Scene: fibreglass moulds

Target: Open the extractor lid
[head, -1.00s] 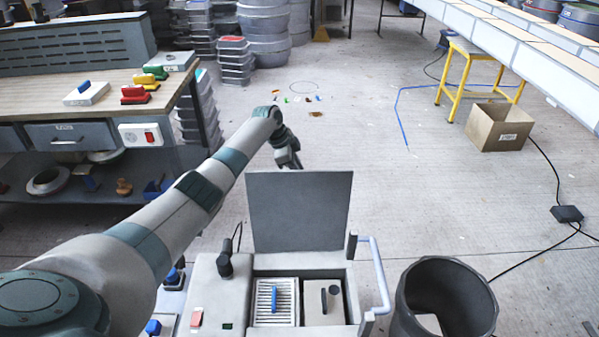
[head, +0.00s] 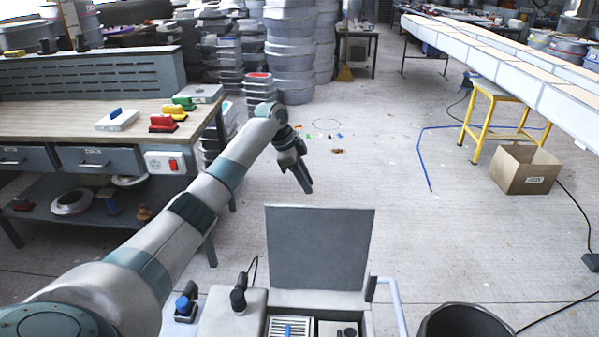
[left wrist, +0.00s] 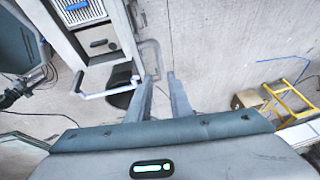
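The extractor (head: 232,315) is a pale grey box at the bottom of the head view, cut off by the frame edge. Its flat dark grey lid (head: 320,248) stands raised, close to upright, at the far side of the box. Inside, a slatted white filter (head: 276,328) and a grey compartment show; they also appear in the left wrist view (left wrist: 100,42). My left gripper (head: 306,188) is beyond and above the lid's top edge, pointing down, apart from the lid as far as I can tell. In the left wrist view its fingers (left wrist: 161,80) are spread with nothing between them. My right gripper is out of view.
A pale handle rail (head: 392,305) runs along the extractor's right side, with a dark bin (head: 465,322) beside it. A workbench (head: 70,115) stands left. A cardboard box (head: 525,170) and yellow stool (head: 490,115) are right. The floor beyond the lid is mostly clear.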

